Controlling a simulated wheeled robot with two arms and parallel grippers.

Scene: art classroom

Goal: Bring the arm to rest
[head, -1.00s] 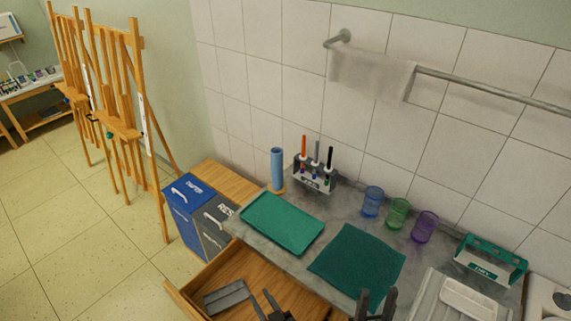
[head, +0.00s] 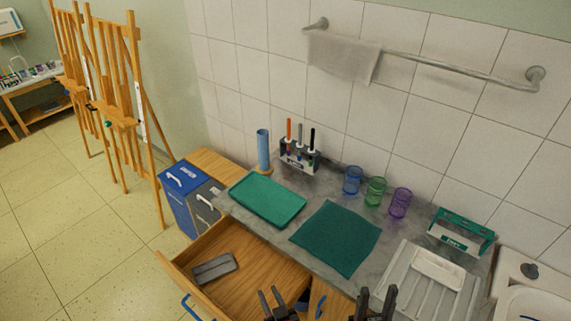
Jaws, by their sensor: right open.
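My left gripper (head: 272,298) is at the bottom middle of the head view, over the front right part of the open wooden drawer (head: 265,262). Its two fingers stand apart with nothing visible between them. My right gripper (head: 376,298) is further right at the bottom edge, in front of the counter and below the dark green cloth. Its fingers are apart and empty. Most of both arms lies outside the picture. A grey block-like object (head: 215,268) lies in the drawer, to the left of my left gripper and apart from it.
The grey counter (head: 395,235) holds a green tray (head: 268,201), dark green cloth (head: 337,236), marker rack (head: 300,155), blue cylinder (head: 263,150), several coloured cups, green-and-white rack (head: 461,232) and white drainer (head: 440,295). Bins (head: 187,195) stand left. The drawer juts out from the counter.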

